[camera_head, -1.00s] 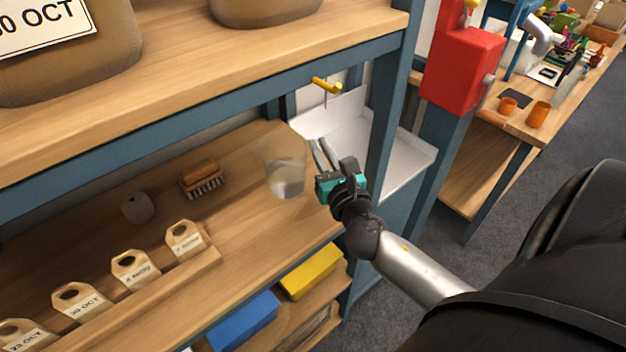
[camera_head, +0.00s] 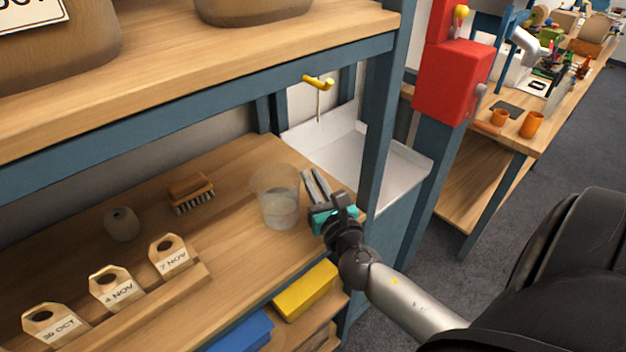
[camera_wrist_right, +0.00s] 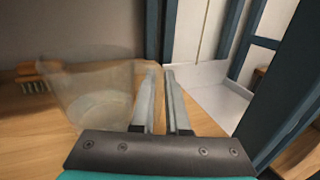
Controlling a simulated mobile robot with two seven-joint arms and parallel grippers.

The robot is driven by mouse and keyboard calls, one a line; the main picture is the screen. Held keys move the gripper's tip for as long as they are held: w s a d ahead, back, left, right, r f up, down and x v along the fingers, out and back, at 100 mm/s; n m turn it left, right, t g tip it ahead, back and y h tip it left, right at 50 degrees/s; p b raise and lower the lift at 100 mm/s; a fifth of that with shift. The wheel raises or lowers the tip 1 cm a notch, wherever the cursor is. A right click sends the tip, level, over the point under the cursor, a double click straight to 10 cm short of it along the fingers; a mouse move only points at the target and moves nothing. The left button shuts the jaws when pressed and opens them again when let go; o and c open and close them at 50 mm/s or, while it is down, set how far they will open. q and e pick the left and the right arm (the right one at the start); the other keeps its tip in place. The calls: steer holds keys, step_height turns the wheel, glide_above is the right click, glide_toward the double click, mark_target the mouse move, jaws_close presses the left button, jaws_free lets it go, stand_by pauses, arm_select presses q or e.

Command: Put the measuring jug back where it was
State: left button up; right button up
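The clear measuring jug (camera_head: 277,200) is upright at the right end of the middle shelf (camera_head: 235,245). Its lower part looks cloudy. I cannot tell whether its base touches the board. My right gripper (camera_head: 313,182) is at the jug's right side, fingers close together with a narrow gap, and appears shut on the jug's handle side. The handle itself is hard to make out. In the right wrist view the jug (camera_wrist_right: 95,95) stands left of the fingers (camera_wrist_right: 162,85), its edge against the left one. My left gripper is not in view.
A wooden brush (camera_head: 190,190) and a grey rounded object (camera_head: 122,224) lie left of the jug. Tagged wooden blocks (camera_head: 172,256) line the front. A blue upright (camera_head: 375,125) and a white tray (camera_head: 400,165) are right of the gripper. An upper shelf (camera_head: 250,62) overhangs.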

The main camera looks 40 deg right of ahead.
steer(key=o, duration=0.4)
steer(key=shift+o, duration=0.2)
steer(key=shift+r, duration=0.1)
steer(key=b+v, duration=0.2)
steer(key=v, duration=1)
